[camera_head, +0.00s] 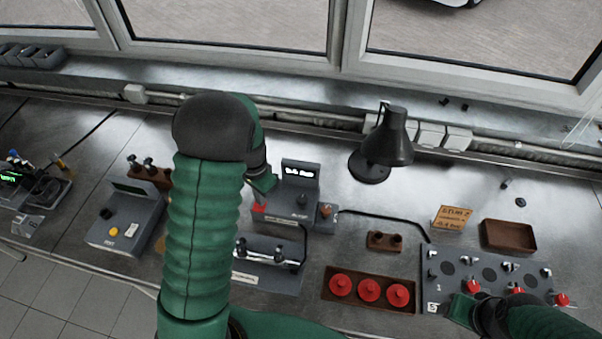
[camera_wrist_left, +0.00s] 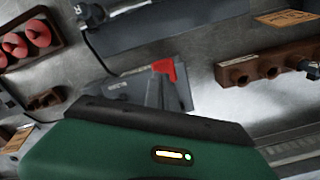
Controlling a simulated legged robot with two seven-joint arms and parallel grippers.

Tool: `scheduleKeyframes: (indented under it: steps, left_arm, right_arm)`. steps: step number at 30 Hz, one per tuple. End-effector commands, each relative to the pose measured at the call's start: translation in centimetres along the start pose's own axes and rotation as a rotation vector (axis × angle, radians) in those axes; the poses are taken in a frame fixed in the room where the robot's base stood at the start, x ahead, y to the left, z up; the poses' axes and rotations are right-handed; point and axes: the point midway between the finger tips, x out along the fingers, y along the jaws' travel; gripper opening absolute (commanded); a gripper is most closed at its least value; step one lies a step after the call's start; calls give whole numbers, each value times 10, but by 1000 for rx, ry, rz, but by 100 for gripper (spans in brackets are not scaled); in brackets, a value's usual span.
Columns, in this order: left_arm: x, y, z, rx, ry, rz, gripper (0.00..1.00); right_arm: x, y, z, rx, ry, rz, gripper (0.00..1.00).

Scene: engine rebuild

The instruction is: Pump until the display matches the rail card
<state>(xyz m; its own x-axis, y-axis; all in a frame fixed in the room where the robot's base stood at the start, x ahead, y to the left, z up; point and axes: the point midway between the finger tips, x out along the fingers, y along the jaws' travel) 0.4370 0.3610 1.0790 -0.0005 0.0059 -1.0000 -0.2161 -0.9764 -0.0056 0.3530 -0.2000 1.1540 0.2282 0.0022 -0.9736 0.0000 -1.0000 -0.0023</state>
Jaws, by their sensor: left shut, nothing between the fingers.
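A grey unit with a small display (camera_head: 300,170) stands in the middle of the bench. The display shows white characters too small to read. A red handle (camera_head: 259,208) is at the unit's left side; a red handle tip also shows in the left wrist view (camera_wrist_left: 165,68). My left gripper (camera_head: 263,184) is shut and empty, just above the red handle; contact cannot be told. An orange card (camera_head: 452,217) with illegible writing stands to the right; whether it is the rail card is unclear. My right gripper (camera_head: 462,306) is at the lower right, its jaws unclear.
A black lamp (camera_head: 388,140) stands behind the unit. A tray of red knobs (camera_head: 369,289), a small wooden block (camera_head: 385,241), an empty brown tray (camera_head: 509,236) and a grey board with red-topped parts (camera_head: 436,262) lie to the right. A button box (camera_head: 126,220) is left of my arm.

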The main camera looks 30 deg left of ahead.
Motion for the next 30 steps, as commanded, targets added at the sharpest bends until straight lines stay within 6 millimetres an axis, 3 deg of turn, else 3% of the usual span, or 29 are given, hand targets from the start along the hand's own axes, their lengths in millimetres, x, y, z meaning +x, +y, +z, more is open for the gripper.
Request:
scheduleKeyframes:
  steps: [9,26,30]
  left_arm:
    - [16,-7,2,-2,0,6,0]
    - [43,-3,0,-1,0,3,0]
    - [39,-3,0,0,1,5,0]
  right_arm:
    - [10,0,2,0,0,0,54]
    - [31,0,7,0,0,0,54]
    - [26,0,6,0,0,0,54]
